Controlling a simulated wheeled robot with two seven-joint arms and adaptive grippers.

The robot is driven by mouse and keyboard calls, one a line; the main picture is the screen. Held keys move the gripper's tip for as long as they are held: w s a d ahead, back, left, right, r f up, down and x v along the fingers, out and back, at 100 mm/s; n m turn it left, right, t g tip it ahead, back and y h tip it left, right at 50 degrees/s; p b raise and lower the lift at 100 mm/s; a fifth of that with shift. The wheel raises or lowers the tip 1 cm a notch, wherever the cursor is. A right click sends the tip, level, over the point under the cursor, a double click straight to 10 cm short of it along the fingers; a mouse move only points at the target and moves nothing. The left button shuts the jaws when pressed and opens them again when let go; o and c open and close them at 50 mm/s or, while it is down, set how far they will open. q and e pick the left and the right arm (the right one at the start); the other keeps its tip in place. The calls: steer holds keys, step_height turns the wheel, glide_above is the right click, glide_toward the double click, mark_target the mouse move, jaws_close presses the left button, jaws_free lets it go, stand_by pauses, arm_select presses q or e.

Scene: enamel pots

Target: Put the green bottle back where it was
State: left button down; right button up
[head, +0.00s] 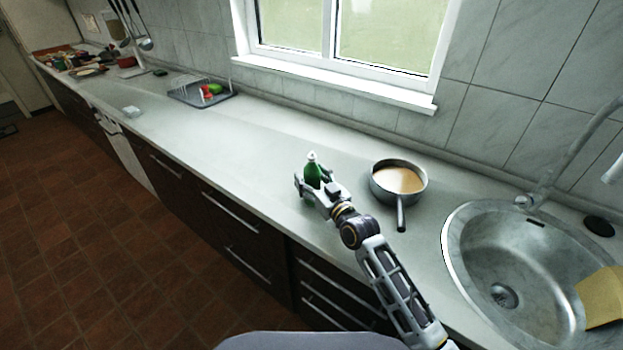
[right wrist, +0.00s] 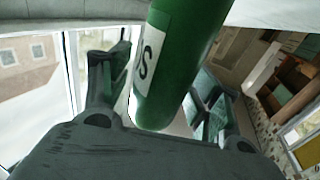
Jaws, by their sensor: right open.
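The green bottle (head: 313,172) stands upright on the counter, left of the pan, with a pale cap on top. Its lower part is hidden behind my right gripper (head: 315,188) in the head view. That gripper is open, with its fingers on either side of the bottle. In the right wrist view the bottle (right wrist: 178,65), with a white label, is between the spread fingers, and gaps show beside it. My left gripper is not in view.
A pan (head: 399,183) with tan contents stands close right of the gripper, its handle toward the front edge. A round sink (head: 470,235) with a yellow cloth (head: 602,297) is farther right. A dish rack (head: 200,93) stands at the back left. The counter between rack and bottle is clear.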

mark_target(318, 185)
steer(key=shift+r, duration=0.15)
steer(key=shift+s+d, duration=0.2)
steer(key=shift+s, duration=0.1)
steer(key=shift+s+d, duration=0.2)
steer(key=shift+s, duration=0.05)
steer(key=v, duration=0.8)
steer(key=shift+s, duration=0.25)
steer(key=shift+v, duration=1.1)
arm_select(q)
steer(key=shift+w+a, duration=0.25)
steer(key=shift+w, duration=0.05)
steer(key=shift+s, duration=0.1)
